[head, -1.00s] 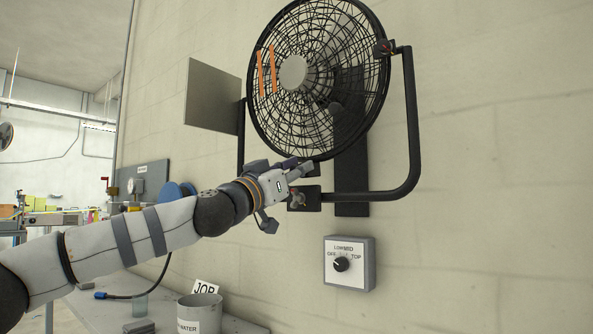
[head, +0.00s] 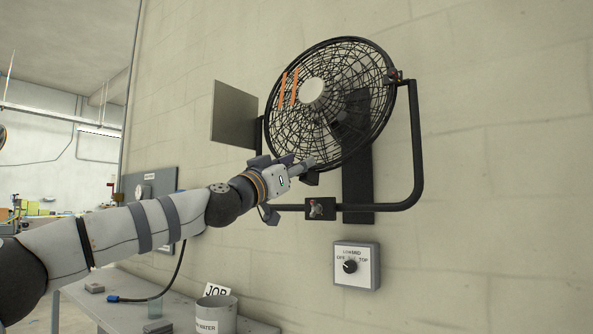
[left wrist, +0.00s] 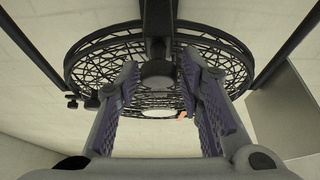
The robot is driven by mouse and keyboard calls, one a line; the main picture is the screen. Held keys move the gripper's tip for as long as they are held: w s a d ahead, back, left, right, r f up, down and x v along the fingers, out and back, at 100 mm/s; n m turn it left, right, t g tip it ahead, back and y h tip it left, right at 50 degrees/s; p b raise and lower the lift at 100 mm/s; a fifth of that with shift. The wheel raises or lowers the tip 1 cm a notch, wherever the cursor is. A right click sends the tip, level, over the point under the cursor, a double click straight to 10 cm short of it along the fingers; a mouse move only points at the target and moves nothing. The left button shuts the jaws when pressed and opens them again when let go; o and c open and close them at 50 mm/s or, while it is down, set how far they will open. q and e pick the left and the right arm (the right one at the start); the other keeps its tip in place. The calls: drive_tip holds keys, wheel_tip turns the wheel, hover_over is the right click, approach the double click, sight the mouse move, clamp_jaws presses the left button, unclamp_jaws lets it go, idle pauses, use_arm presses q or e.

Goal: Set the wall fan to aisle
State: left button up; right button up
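The wall fan (head: 312,92) is a round black cage with a light hub, held in a black bracket (head: 418,140) on the wall. It faces toward the picture's left, with two orange strips on its front. A clamp with a wing knob (head: 317,208) sits at the bracket's bottom. My left gripper (head: 292,188) is just below the fan's lower rim, one finger close to it. In the left wrist view the fan cage (left wrist: 85,62) spans behind the two spread fingers. I cannot tell whether they touch it. No aisle mark is readable. My right gripper is out of view.
A control box (head: 357,265) with a black knob is on the wall below. A grey panel (head: 234,114) stands out left of the fan. The wall at right is bare.

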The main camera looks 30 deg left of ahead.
use_arm(q)
drive_tip(key=shift+w+f, duration=0.1)
drive_tip(key=shift+f, duration=0.15)
drive_tip(key=v, duration=1.2)
drive_tip(key=shift+r, duration=0.1)
